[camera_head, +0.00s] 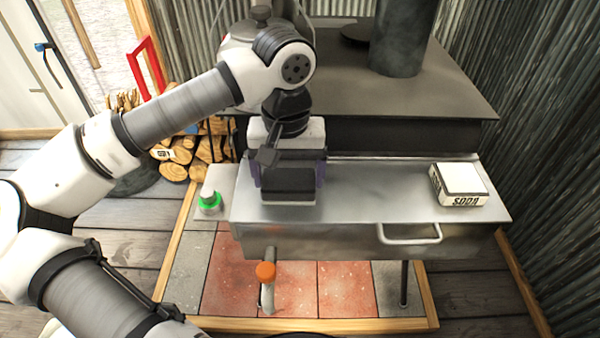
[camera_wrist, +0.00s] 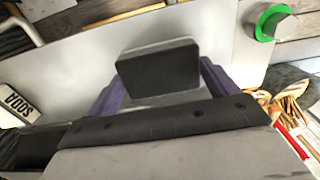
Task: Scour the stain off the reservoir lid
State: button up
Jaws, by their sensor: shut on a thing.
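The reservoir lid (camera_head: 370,193) is the flat grey metal top of the tank in front of the stove; it also fills much of the wrist view (camera_wrist: 70,65). My gripper (camera_head: 289,180) points down over the lid's left part. Its purple fingers are shut on a dark scouring block (camera_wrist: 158,68) with a pale grey edge, seen between them in the wrist view. The block is at or just above the lid; I cannot tell if it touches. No stain is clear on the visible lid; the gripper and block hide part of it.
A white SODA box (camera_head: 459,184) stands on the lid's right end. A green-ringed container (camera_head: 210,201) is left of the tank. The stove (camera_head: 440,85) stands behind. The lid's middle is clear.

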jog(key=shift+a, duration=0.85)
jog(key=shift+d+b, duration=0.45)
jog(key=shift+d, duration=1.6)
jog(key=shift+d+b, duration=0.3)
jog(key=shift+d, duration=1.8)
jog(key=shift+w, duration=0.15)
